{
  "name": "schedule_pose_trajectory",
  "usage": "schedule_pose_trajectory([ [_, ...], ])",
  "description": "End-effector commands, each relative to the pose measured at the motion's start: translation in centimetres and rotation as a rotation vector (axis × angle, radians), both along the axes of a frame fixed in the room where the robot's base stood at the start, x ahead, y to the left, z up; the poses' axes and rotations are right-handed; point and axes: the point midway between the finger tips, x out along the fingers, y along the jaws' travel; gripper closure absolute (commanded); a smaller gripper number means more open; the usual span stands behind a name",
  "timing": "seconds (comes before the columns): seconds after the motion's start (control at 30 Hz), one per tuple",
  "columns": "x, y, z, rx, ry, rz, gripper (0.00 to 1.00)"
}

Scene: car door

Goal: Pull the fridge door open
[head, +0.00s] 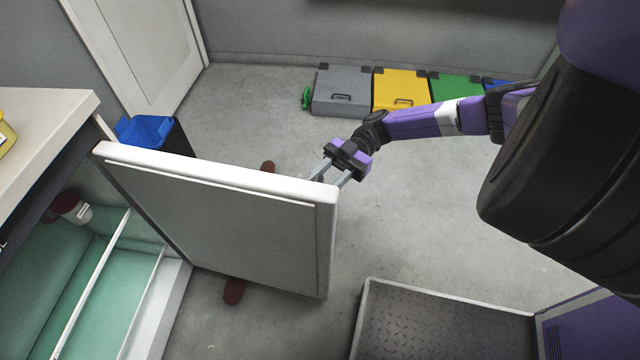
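The fridge door (220,225) is white and stands swung wide open, away from the fridge body. The fridge interior (85,260) shows at the lower left, with teal walls, pale shelf edges and a jar with a dark red lid (75,208) inside. My gripper (331,175) is at the top of the door's free edge, on its far side. Its two grey fingers point toward the door and show a gap between them. The fingertips are partly hidden behind the door, so I cannot tell whether they touch it or hold a handle.
A counter (40,125) stands above the fridge. Grey (341,90), yellow (400,90) and green (455,88) boxes line the back wall. Dark red objects (235,290) lie on the floor by the door. Open floor (430,220) is on the right.

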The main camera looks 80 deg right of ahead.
Motion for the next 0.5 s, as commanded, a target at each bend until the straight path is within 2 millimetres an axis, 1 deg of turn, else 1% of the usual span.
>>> schedule_pose_trajectory([
  [0.13,-0.1,-0.1,0.0,-0.001,0.000,0.001,0.64],
  [0.23,-0.4,-0.7,-0.1,-0.002,0.002,0.000,0.64],
  [0.5,-2.1,-4.6,-0.3,-0.003,0.004,-0.001,0.64],
])
